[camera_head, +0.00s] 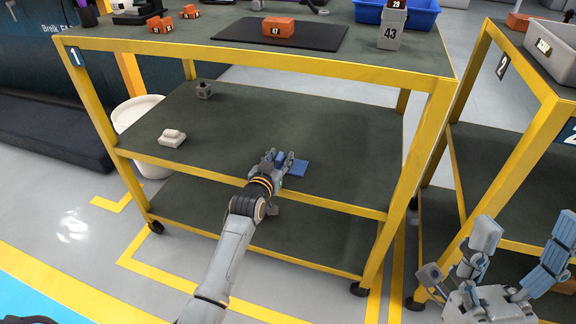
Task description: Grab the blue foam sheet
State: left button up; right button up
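The blue foam sheet (300,169) is a small flat blue piece on the middle shelf of the yellow-framed rack, near the front edge. My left gripper (279,157) reaches in over that shelf, just left of the sheet. Its fingers look spread apart, and they hide part of the sheet's left side. I cannot tell whether they touch it. My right gripper (522,232) is at the lower right, open and empty, with its fingers pointing up, well away from the sheet.
The middle shelf (345,130) also holds a small grey block (204,90) and a whitish object (172,137), both left of my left gripper. The top shelf carries orange blocks, a black mat (232,33) and a blue bin (420,14). A second rack stands at right.

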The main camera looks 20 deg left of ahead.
pick_arm(q)
jog(key=shift+c, duration=0.4)
grip_shut()
